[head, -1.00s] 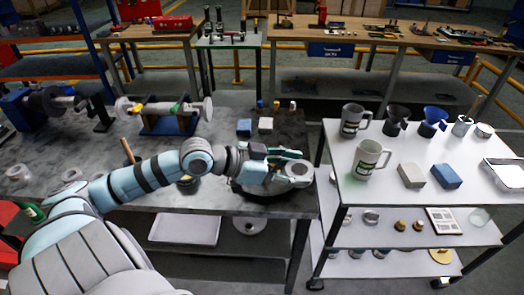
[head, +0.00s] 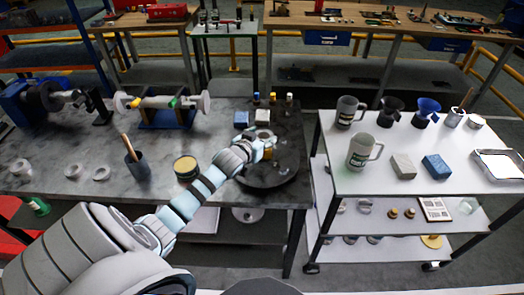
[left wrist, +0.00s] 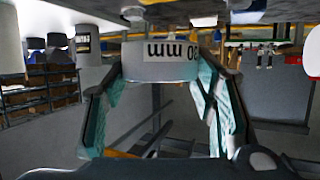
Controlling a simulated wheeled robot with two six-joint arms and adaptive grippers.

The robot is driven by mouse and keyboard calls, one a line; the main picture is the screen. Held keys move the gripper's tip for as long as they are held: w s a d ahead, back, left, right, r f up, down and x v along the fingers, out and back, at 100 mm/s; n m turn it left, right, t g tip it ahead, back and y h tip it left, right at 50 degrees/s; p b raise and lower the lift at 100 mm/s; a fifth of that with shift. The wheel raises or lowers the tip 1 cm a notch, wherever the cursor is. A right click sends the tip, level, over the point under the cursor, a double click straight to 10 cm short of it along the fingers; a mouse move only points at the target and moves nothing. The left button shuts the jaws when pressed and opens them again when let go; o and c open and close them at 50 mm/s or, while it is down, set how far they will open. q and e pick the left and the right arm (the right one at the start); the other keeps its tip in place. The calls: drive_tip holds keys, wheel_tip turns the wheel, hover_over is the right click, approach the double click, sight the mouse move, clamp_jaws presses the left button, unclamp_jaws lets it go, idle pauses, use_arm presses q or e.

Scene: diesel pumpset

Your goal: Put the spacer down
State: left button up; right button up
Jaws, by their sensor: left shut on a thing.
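In the head view, my left gripper (head: 263,150) is over the far part of a dark round plate (head: 270,178) at the bench's right end. The spacer there (head: 264,134) is small and partly hidden by the gripper. I cannot tell whether it touches anything beneath. My right gripper is out of view.
A blue block (head: 241,119) and a white block (head: 262,116) lie just beyond the gripper. A tin (head: 186,168) and a brush cup (head: 138,168) stand to its left. Several pale rings (head: 103,171) lie further left. A white cart (head: 330,170) stands right, across a gap.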

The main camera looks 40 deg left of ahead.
use_arm(q)
wheel_tip(320, 180, down, 5)
drive_tip(key=shift+d+r+b, duration=0.1)
drive_tip(key=shift+r+b, duration=0.1)
drive_tip(key=shift+b, duration=0.25)
drive_tip(key=shift+f, duration=0.15)
drive_tip(key=o, duration=1.3)
drive_tip(key=shift+s+r, duration=0.15)
drive_tip(key=shift+r, duration=0.1)
drive_tip(key=p+v, duration=0.2)
drive_tip(key=v, duration=0.9)
drive_tip(key=shift+s+d, duration=0.1)
drive_tip(key=shift+s, duration=0.25)
